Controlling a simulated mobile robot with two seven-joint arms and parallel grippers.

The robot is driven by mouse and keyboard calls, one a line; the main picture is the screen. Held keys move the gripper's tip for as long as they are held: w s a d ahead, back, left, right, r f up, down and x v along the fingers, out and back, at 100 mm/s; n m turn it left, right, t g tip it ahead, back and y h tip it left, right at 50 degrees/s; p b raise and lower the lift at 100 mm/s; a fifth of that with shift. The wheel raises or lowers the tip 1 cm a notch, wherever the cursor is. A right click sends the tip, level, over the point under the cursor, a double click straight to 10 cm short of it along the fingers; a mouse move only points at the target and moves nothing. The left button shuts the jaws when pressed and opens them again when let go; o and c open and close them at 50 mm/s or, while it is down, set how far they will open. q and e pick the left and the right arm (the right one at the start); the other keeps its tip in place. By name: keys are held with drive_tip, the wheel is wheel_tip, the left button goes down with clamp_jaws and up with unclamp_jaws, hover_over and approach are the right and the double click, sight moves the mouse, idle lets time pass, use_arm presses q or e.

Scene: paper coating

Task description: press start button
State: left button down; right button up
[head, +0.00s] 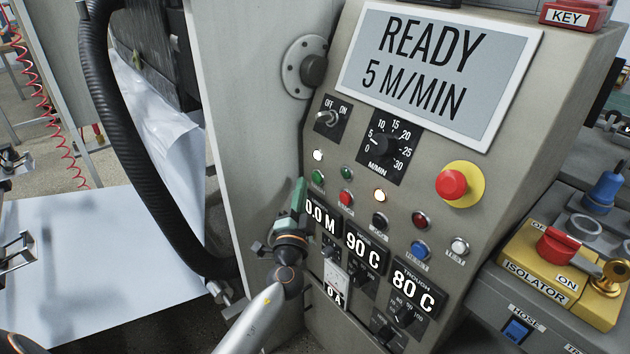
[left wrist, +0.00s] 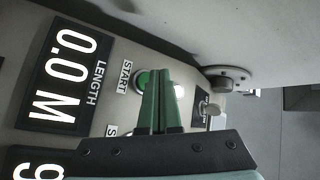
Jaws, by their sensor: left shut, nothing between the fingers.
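The start button (head: 318,178) is a green round button on the sloped control panel (head: 480,160), below a lit white lamp (head: 318,155). In the left wrist view the green start button (left wrist: 143,80) shows beside its START label (left wrist: 125,78), partly hidden by my fingers. My left gripper (head: 300,188) is shut and empty, its green fingertips just left of the button in the head view. In the left wrist view the fingertips (left wrist: 158,72) overlap the button's edge. I cannot tell whether they touch it. My right gripper is not in view.
A red stop button (head: 346,198) sits right of start; a large red button on yellow (head: 452,184) is farther right. The display (head: 440,62) reads READY 5 M/MIN. A black hose (head: 125,130) hangs at left. The LENGTH readout (left wrist: 60,75) shows 0.0 M.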

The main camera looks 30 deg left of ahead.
use_arm(q)
drive_tip(key=shift+w+d, duration=0.15)
drive_tip(key=shift+w, duration=0.15)
idle(0.5)
idle(0.9)
idle(0.4)
drive_tip(key=shift+w+d+b, duration=0.15)
drive_tip(key=shift+w+b, duration=0.25)
